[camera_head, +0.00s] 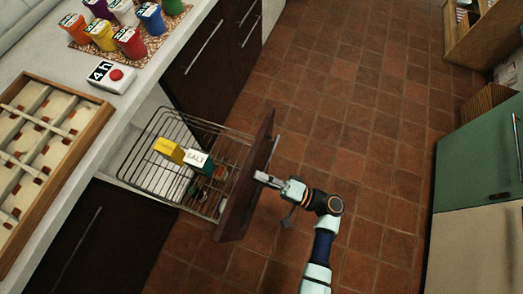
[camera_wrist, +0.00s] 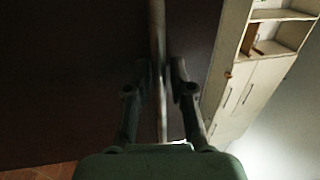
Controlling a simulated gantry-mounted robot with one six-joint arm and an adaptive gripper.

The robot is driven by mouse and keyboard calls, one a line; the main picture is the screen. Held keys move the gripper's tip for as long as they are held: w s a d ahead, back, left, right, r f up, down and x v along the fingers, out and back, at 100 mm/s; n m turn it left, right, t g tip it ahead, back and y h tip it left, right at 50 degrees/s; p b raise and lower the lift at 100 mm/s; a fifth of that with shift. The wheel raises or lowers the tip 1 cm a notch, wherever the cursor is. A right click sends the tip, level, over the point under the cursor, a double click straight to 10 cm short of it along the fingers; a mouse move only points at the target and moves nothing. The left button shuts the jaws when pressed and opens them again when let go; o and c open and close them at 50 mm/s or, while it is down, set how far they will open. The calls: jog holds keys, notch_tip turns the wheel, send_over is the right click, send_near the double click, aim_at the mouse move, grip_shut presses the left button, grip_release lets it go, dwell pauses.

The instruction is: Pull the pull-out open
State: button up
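The pull-out (camera_head: 243,190) has a dark brown front panel and stands well out from the counter. Its wire basket (camera_head: 150,190) shows behind the panel. A long upright bar handle (camera_head: 274,152) is on the outer face of the panel. My gripper (camera_head: 262,177) is at this handle, coming from the right. In the wrist view the handle bar (camera_wrist: 158,60) runs between my two fingers (camera_wrist: 159,78), which are close together on either side of it. The finger contact is dark and hard to see.
A yellow box (camera_head: 168,150) and a box marked SALT (camera_head: 197,160) are in the basket. The counter above holds a wooden tray (camera_head: 85,135) and several coloured pots. Tiled floor (camera_head: 350,120) is clear to the right, up to a green cabinet (camera_head: 480,160).

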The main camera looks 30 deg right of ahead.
jog(key=v, duration=1.2)
dwell(0.3)
